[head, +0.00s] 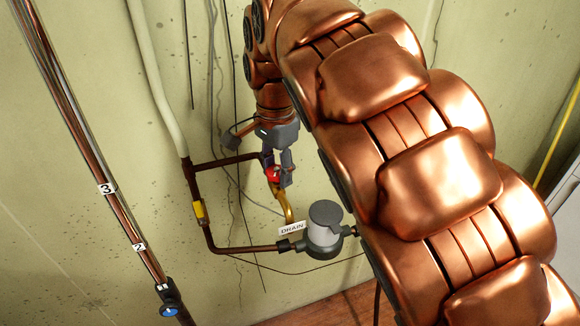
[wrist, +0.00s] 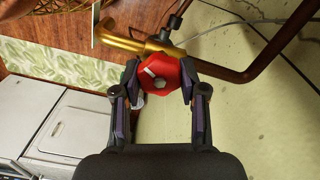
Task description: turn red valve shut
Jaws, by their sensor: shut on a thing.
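The red valve (head: 273,174) is a small round knob on the pipework by the wall, partly covered by my gripper in the head view. In the wrist view, the red valve (wrist: 158,86) has a lobed rim, a pale mark and a grey hexagonal nut at its centre. My gripper (wrist: 159,84) is shut on it, with one finger on each side of the rim. In the head view, my gripper (head: 277,170) reaches down to the valve from above. A brass spout (head: 290,212) curves down below the valve.
A grey cylindrical unit (head: 325,230) stands beside a "DRAIN" tag (head: 291,229). A yellow pipe fitting (head: 200,210) sits left of the valve. Tall pipes with number tags and a blue knob (head: 169,310) run at far left. White cabinets (wrist: 50,115) show in the wrist view.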

